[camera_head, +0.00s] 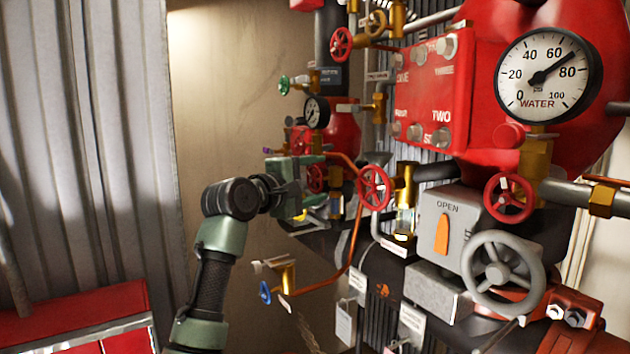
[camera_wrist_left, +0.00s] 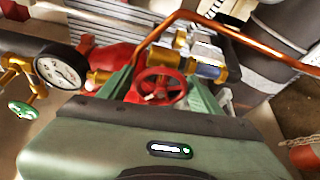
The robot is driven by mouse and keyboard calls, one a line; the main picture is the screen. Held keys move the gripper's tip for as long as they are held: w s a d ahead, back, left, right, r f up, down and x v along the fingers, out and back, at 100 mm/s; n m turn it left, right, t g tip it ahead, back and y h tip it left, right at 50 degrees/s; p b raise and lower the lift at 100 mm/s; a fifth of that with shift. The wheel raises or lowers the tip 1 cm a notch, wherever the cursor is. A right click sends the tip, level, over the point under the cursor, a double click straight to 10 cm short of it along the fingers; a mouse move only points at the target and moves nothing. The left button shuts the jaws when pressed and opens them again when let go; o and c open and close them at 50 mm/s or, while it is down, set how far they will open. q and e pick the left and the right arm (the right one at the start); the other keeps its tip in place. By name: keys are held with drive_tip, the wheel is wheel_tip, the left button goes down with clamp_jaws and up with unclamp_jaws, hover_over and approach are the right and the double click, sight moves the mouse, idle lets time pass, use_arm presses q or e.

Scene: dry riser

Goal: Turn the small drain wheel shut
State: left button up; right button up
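A small red wheel (camera_wrist_left: 160,87) shows in the left wrist view, in front of brass fittings and a short sight glass. I take it for the drain wheel, but no label that I can read confirms this. In the head view, what seems to be the same wheel (camera_head: 316,178) is partly hidden behind my left gripper (camera_head: 308,180). In the wrist view, the two green fingers of my left gripper (camera_wrist_left: 160,92) stand apart, one on each side of the wheel. I cannot tell whether they touch its rim. My right gripper is in neither view.
A copper pipe (camera_wrist_left: 235,38) bends close above the fingers. Another red wheel (camera_head: 374,187) stands right of the gripper, and a blue wheel (camera_head: 265,292) hangs below. A large grey wheel (camera_head: 502,274) and a pressure gauge (camera_head: 546,74) are farther right. Bare wall lies left of the pipework.

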use_arm(q)
drive_tip(key=shift+s+f, duration=0.1)
drive_tip(key=b+v, duration=0.4)
drive_tip(key=v, duration=0.3)
drive_tip(key=shift+s, duration=0.25)
drive_tip(key=shift+a, duration=0.15)
drive_tip(key=o, duration=0.3)
drive_tip(key=shift+r, duration=0.2)
